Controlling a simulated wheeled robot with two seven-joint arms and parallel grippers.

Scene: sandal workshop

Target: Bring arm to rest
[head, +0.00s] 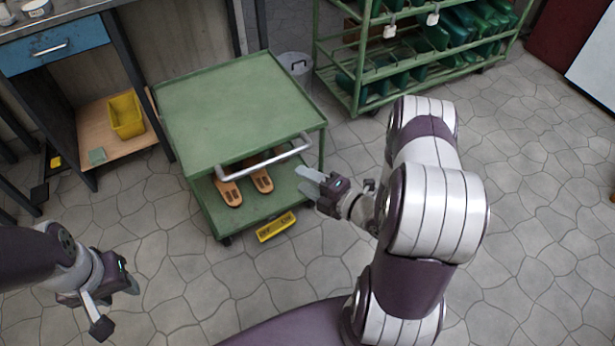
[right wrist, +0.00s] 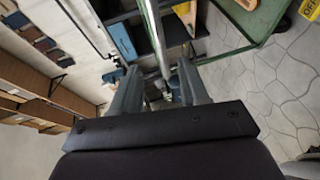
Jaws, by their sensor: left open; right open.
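My right gripper (head: 309,181) is open and empty, just to the right of the green cart (head: 235,100) and near the right end of its metal handle (head: 262,160). In the right wrist view its two fingers (right wrist: 158,88) stand apart. The handle bar (right wrist: 153,35) appears beyond the gap between them, and I see no grip on it. My left gripper (head: 118,308) is open and empty, low over the floor at the left, well apart from the cart.
Orange-brown sandals (head: 229,191) lie on the cart's lower shelf. A yellow sign (head: 276,227) is at its front foot. A green rack (head: 400,55) and a grey bin (head: 297,65) stand behind. A workbench with a blue drawer (head: 52,46) is at left. Floor is clear in front.

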